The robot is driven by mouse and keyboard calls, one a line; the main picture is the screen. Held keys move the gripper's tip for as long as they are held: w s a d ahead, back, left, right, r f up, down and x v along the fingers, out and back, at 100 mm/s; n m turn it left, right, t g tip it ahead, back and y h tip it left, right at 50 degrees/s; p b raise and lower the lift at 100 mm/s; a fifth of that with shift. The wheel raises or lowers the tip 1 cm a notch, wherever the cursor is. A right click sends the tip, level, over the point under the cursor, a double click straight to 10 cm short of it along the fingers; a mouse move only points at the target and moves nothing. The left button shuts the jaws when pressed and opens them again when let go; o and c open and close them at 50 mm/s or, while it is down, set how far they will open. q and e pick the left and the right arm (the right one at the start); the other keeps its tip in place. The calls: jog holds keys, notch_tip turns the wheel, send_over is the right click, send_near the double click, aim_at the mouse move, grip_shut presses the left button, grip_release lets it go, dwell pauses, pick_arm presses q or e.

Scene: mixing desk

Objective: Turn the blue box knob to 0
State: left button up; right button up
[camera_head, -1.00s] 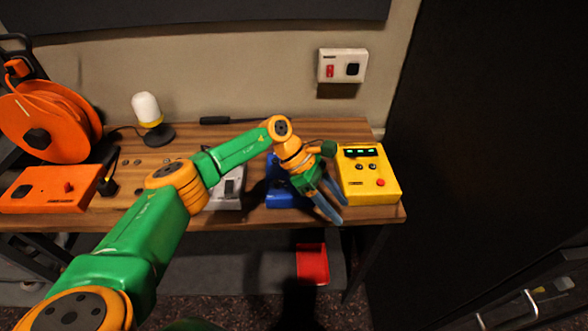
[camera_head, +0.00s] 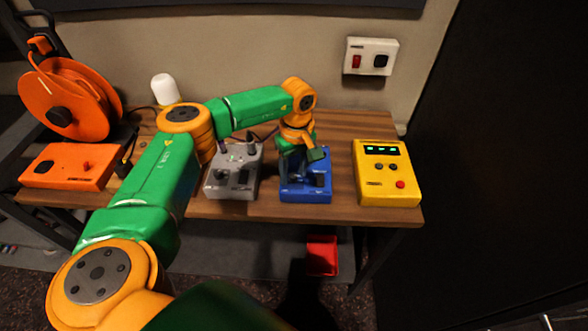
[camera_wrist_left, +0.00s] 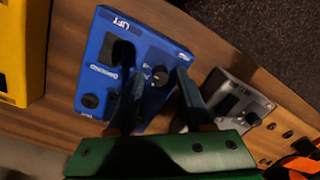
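The blue box (camera_head: 292,195) sits on the wooden desk between the grey box and the yellow box. In the left wrist view the blue box (camera_wrist_left: 95,75) shows a "LIFT" label and a small round dark knob (camera_wrist_left: 160,75) with a pale mark. My left gripper (camera_head: 305,177) is over the blue box, pointing down. In the left wrist view its fingers (camera_wrist_left: 152,64) are apart, one on each side of the knob. I cannot tell whether they touch it. The knob's scale is too small to read. My right gripper is not in view.
The grey box (camera_head: 232,180) stands left of the blue box, the yellow box (camera_head: 388,178) right of it. An orange box (camera_head: 65,170) and an orange reel (camera_head: 75,100) are at the far left. A white wall box (camera_head: 371,57) hangs behind. A red bin (camera_head: 322,255) is below the desk.

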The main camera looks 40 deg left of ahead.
pick_arm(q)
grip_shut()
jog(key=shift+n, duration=0.3)
jog(key=n, duration=0.3)
jog(key=shift+n, duration=0.4)
jog(key=n, duration=0.9)
jog(key=shift+r+h, duration=0.1)
jog(key=shift+h, duration=0.2)
jog(key=shift+a+n, duration=0.1)
jog(key=shift+n, duration=2.1)
